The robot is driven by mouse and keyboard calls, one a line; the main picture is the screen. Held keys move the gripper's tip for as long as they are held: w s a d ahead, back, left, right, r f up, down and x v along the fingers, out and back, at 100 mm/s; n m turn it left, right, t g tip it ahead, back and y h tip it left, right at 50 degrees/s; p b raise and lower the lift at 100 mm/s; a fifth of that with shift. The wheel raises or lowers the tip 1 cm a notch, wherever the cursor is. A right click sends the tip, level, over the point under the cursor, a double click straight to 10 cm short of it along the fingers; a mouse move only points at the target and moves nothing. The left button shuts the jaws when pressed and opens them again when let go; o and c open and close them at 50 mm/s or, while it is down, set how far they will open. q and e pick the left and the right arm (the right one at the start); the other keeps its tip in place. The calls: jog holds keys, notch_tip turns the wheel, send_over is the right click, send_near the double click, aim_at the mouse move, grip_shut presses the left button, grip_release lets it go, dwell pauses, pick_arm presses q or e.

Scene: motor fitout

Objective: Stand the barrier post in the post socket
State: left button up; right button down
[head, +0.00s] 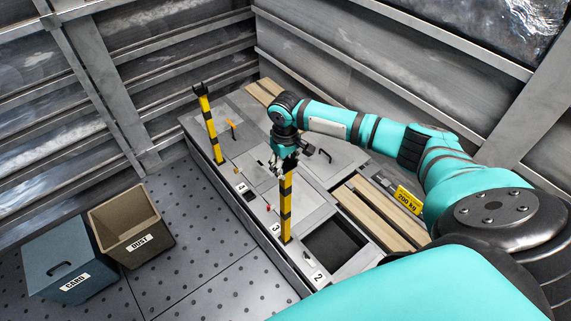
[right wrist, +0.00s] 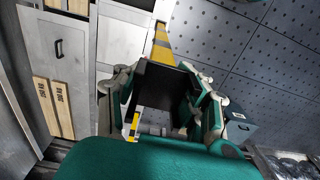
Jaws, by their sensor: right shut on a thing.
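A yellow and black barrier post (head: 286,205) stands upright near the label 3 on the grey unit. My right gripper (head: 285,164) is shut on its upper end from above. In the right wrist view the fingers (right wrist: 160,92) close around the dark top of the post, and its yellow shaft (right wrist: 161,47) runs away beyond them. The post's lower end meets the edge area of the unit by label 3. I cannot tell whether it sits in a socket, rests on the surface or hangs just above it; no socket opening is clearly visible. My left gripper is not in view.
A second yellow and black post (head: 211,130) stands upright farther left on the unit. A dark open recess (head: 335,243) lies right of the held post. Wooden slats (head: 375,215) lie beyond it. A blue CARD bin (head: 65,262) and a brown DUST bin (head: 131,222) stand on the floor.

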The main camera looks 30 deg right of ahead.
jog(key=shift+f, duration=1)
jog(key=shift+f+b, duration=0.35)
jog(key=shift+f, duration=1.15)
dwell(0.7)
jog(key=shift+f, duration=0.65)
dwell(1.6)
jog(key=c, duration=0.6)
grip_release()
jog(key=shift+c, duration=0.2)
